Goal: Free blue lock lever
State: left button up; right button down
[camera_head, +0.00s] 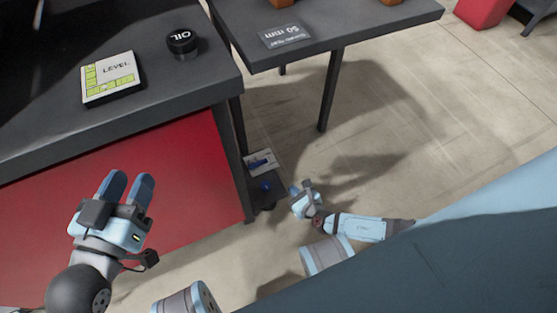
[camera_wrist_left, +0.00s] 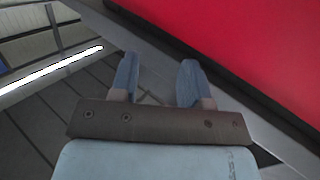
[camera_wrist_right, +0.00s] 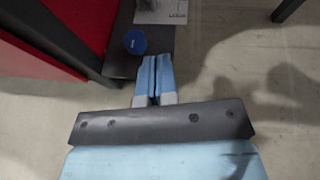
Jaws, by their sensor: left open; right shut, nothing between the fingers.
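A small blue lever-like part (camera_head: 259,163) shows against a white labelled plate (camera_head: 268,156), low beside the workbench leg; I take it for the blue lock lever. A round blue knob (camera_head: 266,187) sits just below it on a dark base; it also shows in the right wrist view (camera_wrist_right: 135,42), left of the fingertips. My right gripper (camera_head: 300,187) is shut and empty, a short way right of the knob and apart from it. My left gripper (camera_head: 131,180) is open and empty, in front of the red panel, far from the lever.
The dark workbench (camera_head: 125,120) with a red front panel (camera_head: 195,165) stands left of the lever. A second dark table (camera_head: 350,35) stands behind. The floor (camera_head: 390,120) to the right is clear.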

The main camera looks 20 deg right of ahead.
aim_at(256, 163)
jog(key=b+x, duration=0.4)
jog(key=x, duration=0.6)
jog(key=shift+f+b, duration=0.15)
jog(key=shift+b, duration=0.2)
jog(key=w+r, duration=0.1)
jog(key=w, duration=0.1)
jog(key=shift+w+a+r, duration=0.35)
jog(key=shift+w, duration=0.05)
pick_arm(q)
jog(key=w+m, duration=0.1)
jog(key=w+a+m+t+h, duration=0.1)
jog(key=m, duration=0.1)
jog(key=shift+a+r, duration=0.2)
jog(key=shift+r, duration=0.15)
pick_arm(e)
jog(key=shift+w+a+r, duration=0.15)
jog(key=shift+w+r, duration=0.05)
jog(key=shift+w, duration=0.15)
pick_arm(q)
jog(key=shift+d+r+t, duration=0.1)
jog(key=shift+t, duration=0.2)
